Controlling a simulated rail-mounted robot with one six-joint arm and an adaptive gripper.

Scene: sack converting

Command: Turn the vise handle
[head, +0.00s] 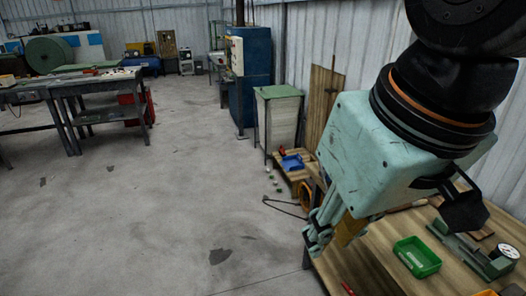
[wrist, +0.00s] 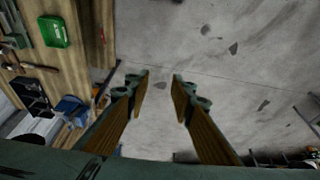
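I cannot make out a vise or its handle in either view; part of the workbench is hidden behind my arm in the head view. My gripper (head: 322,232) hangs over the left edge of the wooden workbench (head: 385,235). In the wrist view its two fingers (wrist: 161,84) stand apart, with nothing between them. Below and beyond the fingertips only grey concrete floor shows. The bench (wrist: 88,30) lies on the left of the wrist view, clear of the fingers.
A green tray (head: 416,257) and a green device with a white dial (head: 490,262) are on the bench. A blue bin (head: 291,162) sits low behind my gripper. A green-topped cabinet (head: 280,115) stands farther back. Open floor (head: 170,200) lies to the left.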

